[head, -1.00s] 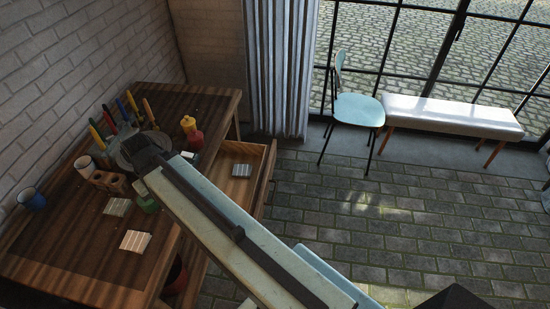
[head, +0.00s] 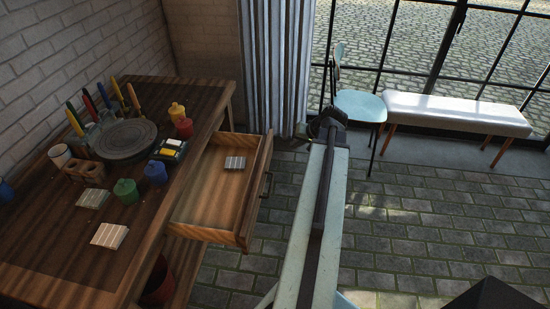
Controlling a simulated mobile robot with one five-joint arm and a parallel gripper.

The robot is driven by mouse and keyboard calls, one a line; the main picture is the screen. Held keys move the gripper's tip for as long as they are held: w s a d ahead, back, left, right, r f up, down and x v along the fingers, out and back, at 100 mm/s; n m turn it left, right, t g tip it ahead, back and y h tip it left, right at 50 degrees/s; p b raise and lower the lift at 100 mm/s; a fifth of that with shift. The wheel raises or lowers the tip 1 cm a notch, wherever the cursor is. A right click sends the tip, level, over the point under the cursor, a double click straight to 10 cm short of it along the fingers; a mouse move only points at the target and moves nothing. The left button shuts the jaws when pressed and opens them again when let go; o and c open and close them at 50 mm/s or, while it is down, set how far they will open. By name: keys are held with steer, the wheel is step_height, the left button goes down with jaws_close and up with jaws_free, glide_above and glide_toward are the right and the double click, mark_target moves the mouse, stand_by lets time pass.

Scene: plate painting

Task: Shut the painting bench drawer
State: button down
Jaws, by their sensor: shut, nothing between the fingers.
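The painting bench (head: 60,245) is a dark wooden table along the brick wall at the left. Its drawer (head: 205,212) stands pulled out to the right of the bench, with a dark handle (head: 266,184) on its front. A small light tile stack (head: 235,163) lies inside the drawer. My gripper (head: 330,118) is at the end of my arm, to the right of the drawer front and apart from it in the picture. It is shut and empty, and my arm hides its fingertips in part.
On the bench stand a round grey turntable (head: 122,140), several paint pots such as a yellow one (head: 177,110), tools and tile stacks (head: 109,236). A blue chair (head: 361,106) and a white bench (head: 455,113) stand by the window.

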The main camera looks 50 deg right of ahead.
steer(key=w+a+f+b, duration=0.1)
steer(key=w+f+b, duration=0.6)
steer(key=w+f, duration=0.1)
steer(key=shift+w+b, duration=0.4)
steer(key=shift+w, duration=0.15)
